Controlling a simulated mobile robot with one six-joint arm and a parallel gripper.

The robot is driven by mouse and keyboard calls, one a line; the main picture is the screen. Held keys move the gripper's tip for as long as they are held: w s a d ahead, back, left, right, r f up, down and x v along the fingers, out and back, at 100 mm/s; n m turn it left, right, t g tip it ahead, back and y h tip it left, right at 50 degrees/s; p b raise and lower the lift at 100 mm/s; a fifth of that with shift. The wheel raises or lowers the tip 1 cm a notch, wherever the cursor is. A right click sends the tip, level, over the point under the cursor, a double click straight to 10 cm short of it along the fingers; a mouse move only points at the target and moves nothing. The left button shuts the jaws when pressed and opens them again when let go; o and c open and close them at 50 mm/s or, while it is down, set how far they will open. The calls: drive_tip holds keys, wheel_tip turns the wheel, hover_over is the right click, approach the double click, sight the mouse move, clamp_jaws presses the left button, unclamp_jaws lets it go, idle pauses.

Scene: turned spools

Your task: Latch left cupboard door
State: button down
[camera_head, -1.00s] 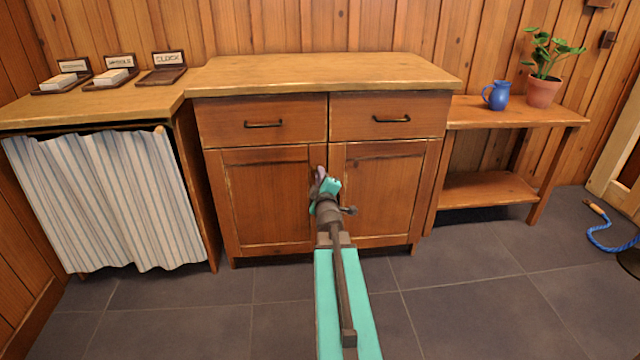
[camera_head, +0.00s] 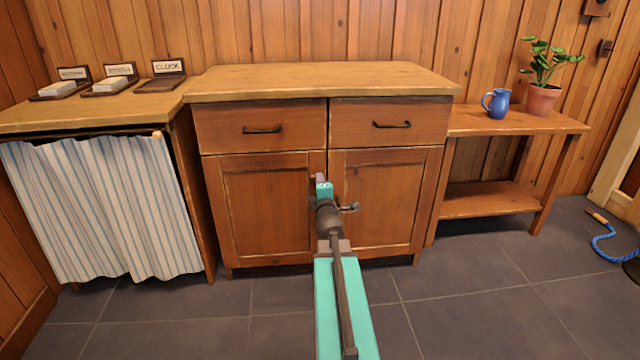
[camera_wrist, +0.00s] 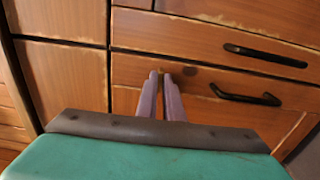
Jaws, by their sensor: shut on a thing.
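The left cupboard door (camera_head: 265,205) stands closed, or nearly so, beside the right door (camera_head: 385,200). My gripper (camera_head: 320,178) is at the upper inner edge of the left door, by the seam between the doors. In the wrist view its two pale purple fingers (camera_wrist: 162,82) point at the cupboard front and are close together. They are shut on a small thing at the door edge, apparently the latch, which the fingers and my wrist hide. Its angle cannot be seen.
Two drawers with dark handles (camera_head: 262,130) (camera_head: 391,125) sit above the doors. A striped curtain (camera_head: 100,205) hangs at left. The floor in front is clear.

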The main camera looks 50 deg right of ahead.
drive_tip(key=c, duration=1.9)
unclamp_jaws()
drive_tip(key=p+v, duration=0.2)
drive_tip(key=v, duration=0.1)
drive_tip(key=shift+a+r, duration=0.1)
drive_tip(key=p, duration=0.4)
drive_tip(key=shift+s+a, duration=0.35)
drive_tip(key=shift+a, duration=0.05)
drive_tip(key=p, duration=0.2)
drive_tip(key=s+p, duration=0.1)
drive_tip(key=p, duration=0.1)
drive_tip(key=shift+s+a, duration=0.15)
drive_tip(key=shift+a, duration=0.2)
